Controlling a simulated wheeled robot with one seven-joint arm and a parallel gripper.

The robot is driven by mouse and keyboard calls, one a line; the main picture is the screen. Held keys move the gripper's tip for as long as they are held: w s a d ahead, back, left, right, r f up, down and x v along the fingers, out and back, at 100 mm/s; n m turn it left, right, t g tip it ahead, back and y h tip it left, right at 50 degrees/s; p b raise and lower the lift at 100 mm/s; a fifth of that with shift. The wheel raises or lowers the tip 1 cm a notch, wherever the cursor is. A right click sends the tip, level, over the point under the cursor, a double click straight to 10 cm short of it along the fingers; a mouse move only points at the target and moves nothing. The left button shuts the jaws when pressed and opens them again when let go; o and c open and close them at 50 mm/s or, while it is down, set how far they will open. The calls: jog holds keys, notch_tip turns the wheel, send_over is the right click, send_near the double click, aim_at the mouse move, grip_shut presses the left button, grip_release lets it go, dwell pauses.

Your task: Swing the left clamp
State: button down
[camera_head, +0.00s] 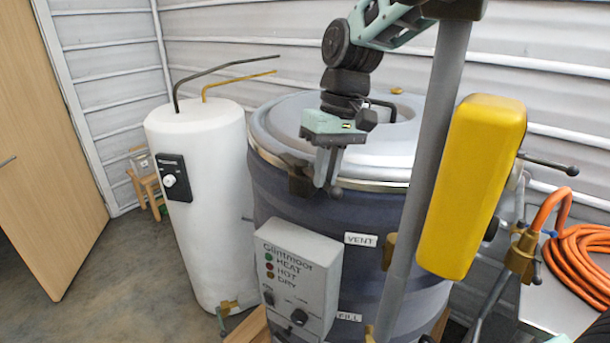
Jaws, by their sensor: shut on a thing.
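The hopper is a large drum (345,220) in a dark blue-grey jacket, with a round pale grey lid (275,122) and a metal rim. The left clamp (299,178) is a dark brown piece at the front left of the rim. My gripper (328,183) reaches down over the lid's front edge, with its grey fingers at the rim, just right of the clamp's dark body. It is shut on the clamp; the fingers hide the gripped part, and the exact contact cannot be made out.
A control box (298,278) is on the drum's front. A yellow block (472,185) and a grey upright pole (425,165) stand at right. A white cylinder (195,200) stands left. An orange hose (580,255) lies far right. Floor (120,290) at left is clear.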

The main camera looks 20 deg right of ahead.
jog(key=shift+w+d+r+n+g+h+p, duration=0.15)
jog(key=shift+w+d+n, duration=0.3)
jog(key=shift+n, duration=0.45)
jog(key=shift+w+d+f+n+g+h+p, duration=0.1)
jog(key=shift+w+d+n+p, duration=0.2)
jog(key=shift+d+n, duration=0.45)
jog(key=shift+w+d+r+n+g+h+p, duration=0.15)
jog(key=shift+w+d+n, duration=0.25)
jog(key=shift+n, duration=0.65)
jog(key=c, duration=1.5)
grip_release()
jog(key=shift+f, duration=0.1)
jog(key=shift+o, duration=0.2)
notch_tip(320, 180, up, 17)
jog(key=w+d+b, duration=0.2)
jog(key=b, duration=0.1)
jog(key=shift+d, duration=0.2)
jog(key=shift+w, duration=0.1)
